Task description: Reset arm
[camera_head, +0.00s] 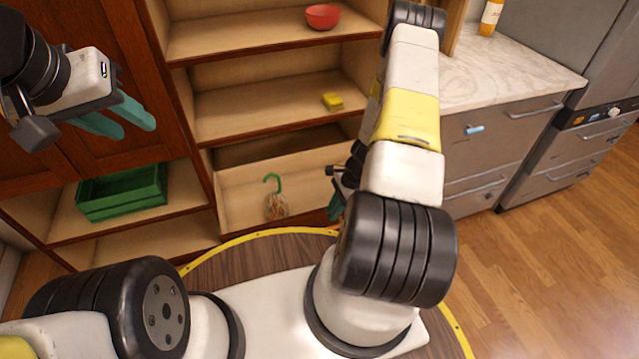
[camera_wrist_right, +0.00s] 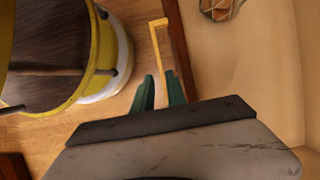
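My left gripper (camera_head: 122,118) is at the upper left of the head view, in front of the dark wood cabinet doors. Its two teal fingers are apart with nothing between them. My right arm reaches forward, and its gripper (camera_head: 336,206) is mostly hidden behind the arm, low by the pulled-out drawer (camera_head: 240,192). In the right wrist view my right gripper (camera_wrist_right: 160,90) has its green fingers apart. The drawer's yellow handle (camera_wrist_right: 158,45) runs down between them, with a gap showing beside it.
An object with a green hook (camera_head: 275,200) is in the open drawer. A green crate (camera_head: 122,192) stands on the lower left shelf. A red bowl (camera_head: 323,16) and yellow sponge (camera_head: 332,101) are on shelves above. A marble counter (camera_head: 490,72) and open wooden floor (camera_head: 550,270) lie right.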

